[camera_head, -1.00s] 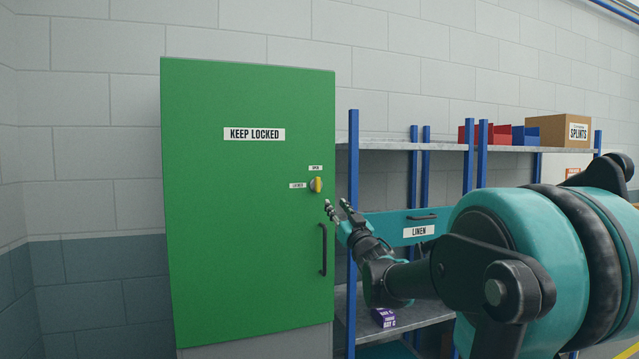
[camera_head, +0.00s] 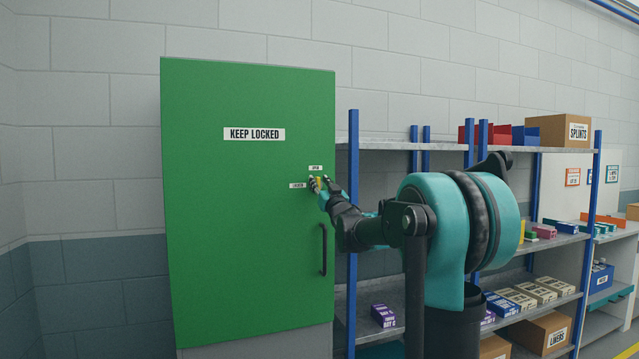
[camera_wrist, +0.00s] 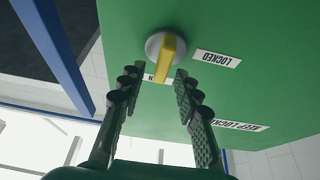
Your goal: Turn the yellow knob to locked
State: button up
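The yellow knob (camera_head: 318,184) sits on a green cabinet door (camera_head: 240,220), partly hidden by my fingers in the head view. The OPEN label (camera_head: 315,168) is above it and the LOCKED label (camera_head: 297,186) is to its left. In the wrist view, upside down, the knob (camera_wrist: 167,52) has a yellow bar on a grey round base. Its bar points at the partly covered OPEN label. My gripper (camera_wrist: 157,75) is open, with a finger on each side of the bar's end. Gaps show between the bar and both fingers; neither finger visibly touches it.
A black door handle (camera_head: 323,250) is below the knob. A shelf rack with blue posts (camera_head: 353,230) stands just right of the cabinet, behind my arm. It carries boxes, including a SPLINTS box (camera_head: 558,131). The wall left of the cabinet is clear.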

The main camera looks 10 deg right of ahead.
jog(key=shift+w+a+r, duration=0.1)
jog(key=shift+w, duration=0.15)
grip_shut()
